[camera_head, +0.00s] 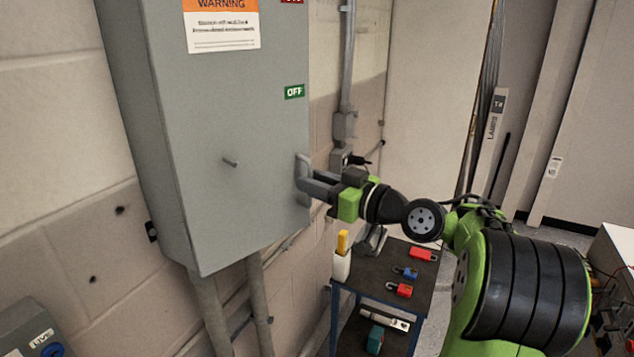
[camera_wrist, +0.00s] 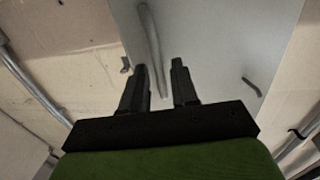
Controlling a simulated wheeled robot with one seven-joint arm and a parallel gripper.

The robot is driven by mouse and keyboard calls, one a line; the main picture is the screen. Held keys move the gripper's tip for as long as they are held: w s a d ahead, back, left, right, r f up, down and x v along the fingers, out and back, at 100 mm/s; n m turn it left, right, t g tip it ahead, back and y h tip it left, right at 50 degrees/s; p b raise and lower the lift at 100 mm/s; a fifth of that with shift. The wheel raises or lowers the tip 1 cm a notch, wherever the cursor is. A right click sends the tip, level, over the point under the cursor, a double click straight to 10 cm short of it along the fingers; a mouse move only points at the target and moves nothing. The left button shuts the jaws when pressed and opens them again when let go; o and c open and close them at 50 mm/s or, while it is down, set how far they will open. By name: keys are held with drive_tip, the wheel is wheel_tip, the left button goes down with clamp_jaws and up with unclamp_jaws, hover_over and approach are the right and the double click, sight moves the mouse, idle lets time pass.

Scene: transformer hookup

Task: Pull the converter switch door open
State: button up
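The converter switch door is the broad grey front (camera_head: 235,150) of a wall-mounted box, and it looks shut. A grey bar handle (camera_head: 301,172) stands on its right edge. My gripper (camera_head: 312,182) is at the handle, coming from the right. In the wrist view my gripper (camera_wrist: 160,68) has its two dark fingers apart, with a gap between them. The handle (camera_wrist: 152,45) runs down into that gap, nearer the left finger. I cannot tell whether a finger touches it. The door's grey face also shows in the wrist view (camera_wrist: 220,40).
A small peg (camera_head: 230,162) sticks out of the door. Below right stands a dark-topped cart (camera_head: 382,268) with red and blue padlocks and a white holder (camera_head: 341,262). Conduits (camera_head: 259,300) run below the box. A grey unit marked LIVE (camera_head: 30,335) is at lower left.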

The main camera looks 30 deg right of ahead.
clamp_jaws()
idle(1.2)
